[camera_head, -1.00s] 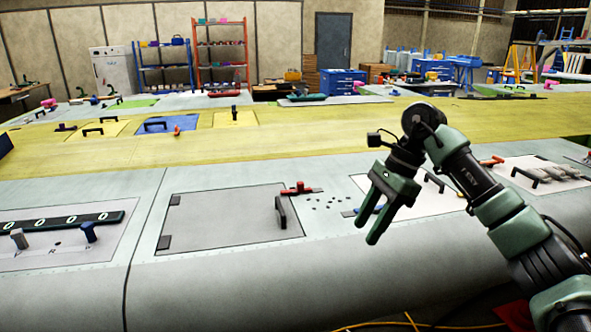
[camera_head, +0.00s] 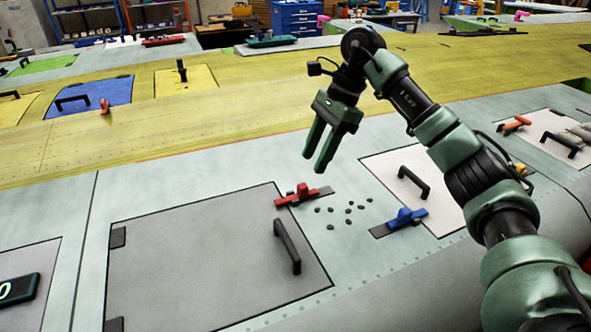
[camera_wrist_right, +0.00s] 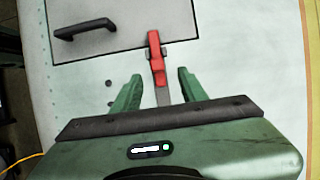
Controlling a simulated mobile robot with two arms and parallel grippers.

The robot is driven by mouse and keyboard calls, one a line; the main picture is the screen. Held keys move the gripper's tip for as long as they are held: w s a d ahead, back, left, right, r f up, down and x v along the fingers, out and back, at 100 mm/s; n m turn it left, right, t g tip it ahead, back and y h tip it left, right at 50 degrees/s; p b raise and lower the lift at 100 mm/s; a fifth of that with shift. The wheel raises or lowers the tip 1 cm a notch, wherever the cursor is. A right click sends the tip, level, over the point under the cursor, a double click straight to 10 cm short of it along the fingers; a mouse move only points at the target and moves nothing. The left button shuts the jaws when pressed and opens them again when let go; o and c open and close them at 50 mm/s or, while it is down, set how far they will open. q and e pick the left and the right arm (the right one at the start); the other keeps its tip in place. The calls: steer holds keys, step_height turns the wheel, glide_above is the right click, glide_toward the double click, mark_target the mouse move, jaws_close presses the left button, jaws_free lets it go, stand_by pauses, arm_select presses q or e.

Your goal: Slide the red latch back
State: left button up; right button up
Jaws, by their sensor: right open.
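The red latch (camera_head: 302,195) sits on a dark slide plate at the upper right edge of a grey hatch panel (camera_head: 205,260). In the right wrist view the red latch (camera_wrist_right: 156,56) lies ahead of and between my fingertips, overlapping the hatch edge. My right gripper (camera_head: 317,160) is open and empty, its fingers pointing down above and behind the latch in the head view. In the wrist view the green fingers (camera_wrist_right: 158,80) stand apart with the slide plate showing between them. I see no contact with the latch. My left gripper is not in view.
The hatch has a black handle (camera_head: 287,246) close to the latch. Several small dark pieces (camera_head: 348,208) lie to the right of it. A blue latch (camera_head: 405,217) sits beside a white panel (camera_head: 390,168) with its own black handle.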

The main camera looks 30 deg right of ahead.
mark_target(304, 185)
steer(key=x, duration=0.2)
steer(key=p+x, duration=0.1)
steer(key=x, duration=0.3)
steer(key=shift+s+a+f+p, duration=0.2)
steer(key=shift+s+f+p, duration=0.05)
steer(key=shift+f+p, duration=0.15)
steer(key=shift+f, duration=0.15)
jaws_close()
stand_by(1.0)
